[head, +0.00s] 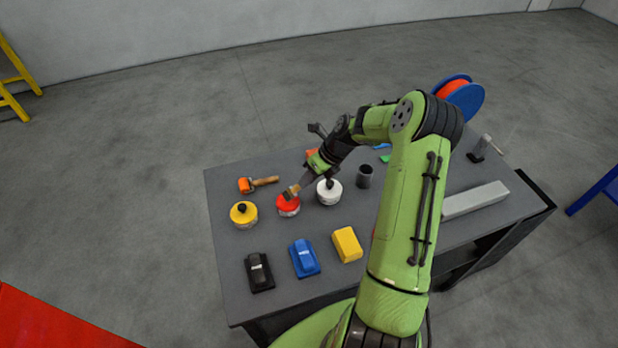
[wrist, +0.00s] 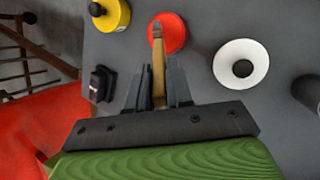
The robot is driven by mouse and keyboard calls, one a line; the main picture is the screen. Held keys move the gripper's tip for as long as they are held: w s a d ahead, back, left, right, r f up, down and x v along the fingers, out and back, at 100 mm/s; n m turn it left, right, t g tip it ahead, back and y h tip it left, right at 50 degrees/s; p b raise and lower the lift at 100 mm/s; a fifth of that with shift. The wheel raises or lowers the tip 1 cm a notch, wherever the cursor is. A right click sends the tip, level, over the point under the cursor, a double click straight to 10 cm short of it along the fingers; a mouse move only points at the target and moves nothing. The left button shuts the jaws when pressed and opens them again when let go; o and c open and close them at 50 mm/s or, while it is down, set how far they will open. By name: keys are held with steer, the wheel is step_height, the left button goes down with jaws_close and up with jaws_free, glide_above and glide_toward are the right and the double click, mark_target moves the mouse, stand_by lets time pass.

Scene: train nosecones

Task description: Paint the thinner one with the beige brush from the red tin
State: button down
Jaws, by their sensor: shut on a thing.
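My gripper (head: 312,172) is shut on the beige brush (wrist: 158,75), holding it by its handle. The brush tip is over the red tin (head: 288,207), which is also behind the tip in the wrist view (wrist: 175,38). I cannot tell whether the tip touches it. A black nosecone (head: 259,272) and a blue nosecone (head: 304,258) lie at the table's near side. The black one also shows in the wrist view (wrist: 102,84). I cannot tell surely which is thinner.
A yellow tin (head: 243,214) stands left of the red tin, and a white tin (head: 328,194) right of it. A dark cup (head: 365,176), an orange roller (head: 247,185), a yellow block (head: 347,244) and a grey bar (head: 476,200) share the table (head: 222,181).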

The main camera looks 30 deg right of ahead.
steer(key=shift+f, duration=0.55)
stand_by(1.8)
step_height(320, 180, up, 5)
steer(key=p, duration=0.4)
steer(key=shift+f, duration=0.1)
steer(key=shift+r, duration=1.2)
steer(key=shift+f, duration=0.1)
